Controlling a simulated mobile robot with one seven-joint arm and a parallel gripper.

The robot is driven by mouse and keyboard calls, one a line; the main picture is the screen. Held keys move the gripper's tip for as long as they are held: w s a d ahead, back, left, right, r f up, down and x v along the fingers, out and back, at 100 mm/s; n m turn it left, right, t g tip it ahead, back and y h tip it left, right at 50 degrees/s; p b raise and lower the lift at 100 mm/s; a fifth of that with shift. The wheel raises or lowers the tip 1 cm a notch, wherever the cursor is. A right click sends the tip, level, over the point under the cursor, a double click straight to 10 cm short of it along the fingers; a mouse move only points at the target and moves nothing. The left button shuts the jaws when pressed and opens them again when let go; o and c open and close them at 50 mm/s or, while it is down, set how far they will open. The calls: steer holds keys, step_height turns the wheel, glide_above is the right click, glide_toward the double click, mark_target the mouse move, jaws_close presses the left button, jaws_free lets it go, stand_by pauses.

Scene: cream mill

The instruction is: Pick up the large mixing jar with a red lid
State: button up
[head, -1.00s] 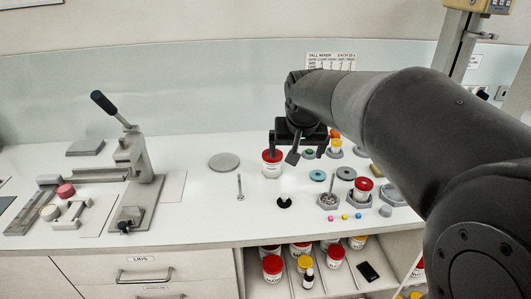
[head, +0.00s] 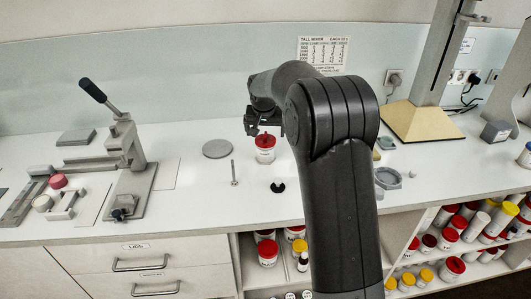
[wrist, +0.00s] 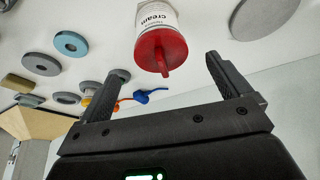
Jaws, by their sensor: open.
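A white jar with a red lid (head: 265,150) stands upright on the white counter, left of my arm. In the wrist view the jar's red lid (wrist: 160,48) faces the camera, with a red stem sticking out and a label reading "cream" on the side. My gripper (head: 262,126) is just above the jar in the head view. In the wrist view my gripper (wrist: 166,66) is open and empty. The lid lies between the two fingers across the picture, near the fingertips. I see no finger touching it; its exact depth relative to the tips is unclear.
A lever press (head: 130,165) stands at the left. A flat grey disc (head: 217,148) and a thin upright rod (head: 234,173) are left of the jar. A small black piece (head: 277,187) sits in front. Other lidded jars (head: 267,252) fill shelves below. My arm hides the counter's middle right.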

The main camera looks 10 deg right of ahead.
mark_target(266, 143)
steer(key=x, duration=0.8)
steer(key=shift+w+f, duration=0.2)
steer(key=shift+f, duration=0.05)
steer(key=shift+c, duration=0.3)
steer(key=c, duration=1)
steer(key=shift+r, duration=0.15)
